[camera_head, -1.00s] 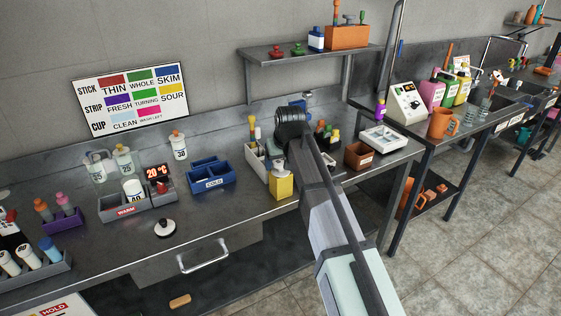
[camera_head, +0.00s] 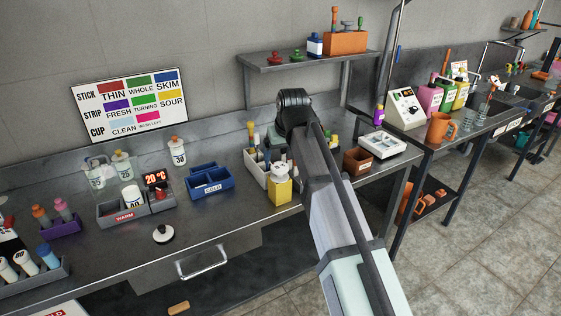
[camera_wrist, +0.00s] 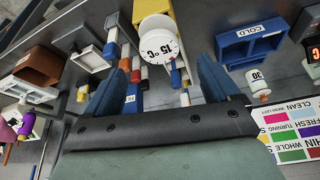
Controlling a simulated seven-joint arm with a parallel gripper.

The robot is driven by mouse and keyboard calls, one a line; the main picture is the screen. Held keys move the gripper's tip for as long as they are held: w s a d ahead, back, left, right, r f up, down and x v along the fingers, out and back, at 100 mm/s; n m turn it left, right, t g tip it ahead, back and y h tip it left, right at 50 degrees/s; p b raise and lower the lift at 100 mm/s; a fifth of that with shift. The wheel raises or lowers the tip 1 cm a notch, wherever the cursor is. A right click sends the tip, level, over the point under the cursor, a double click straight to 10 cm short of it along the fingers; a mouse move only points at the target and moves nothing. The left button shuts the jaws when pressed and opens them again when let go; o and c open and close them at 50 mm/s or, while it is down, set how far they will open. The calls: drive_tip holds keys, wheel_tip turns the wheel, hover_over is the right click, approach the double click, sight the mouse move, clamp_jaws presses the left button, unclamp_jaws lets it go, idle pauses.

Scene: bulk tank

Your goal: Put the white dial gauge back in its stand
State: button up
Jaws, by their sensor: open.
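A white dial gauge (camera_wrist: 160,45) marked 15 °C shows large in the wrist view, ahead of my fingertips. It overlaps a pale yellow body (camera_wrist: 152,12). In the head view a yellow block (camera_head: 279,192) with a white top stands at the bench front beside the caddy; I cannot tell whether the gauge is seated in a stand. My gripper (camera_wrist: 160,80) is open and empty, its two blue fingers apart on either side below the dial.
A caddy (camera_head: 254,168) with coloured bottles stands close behind the yellow block. A blue COLD bin (camera_head: 210,186) and a grey WARM bin (camera_head: 122,213) are to the left. A white disc with a black knob (camera_head: 163,234) lies on clear bench. A shelf (camera_head: 300,62) hangs above.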

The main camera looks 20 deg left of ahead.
drive_tip(key=shift+v, duration=2.25)
drive_tip(key=shift+w, duration=0.1)
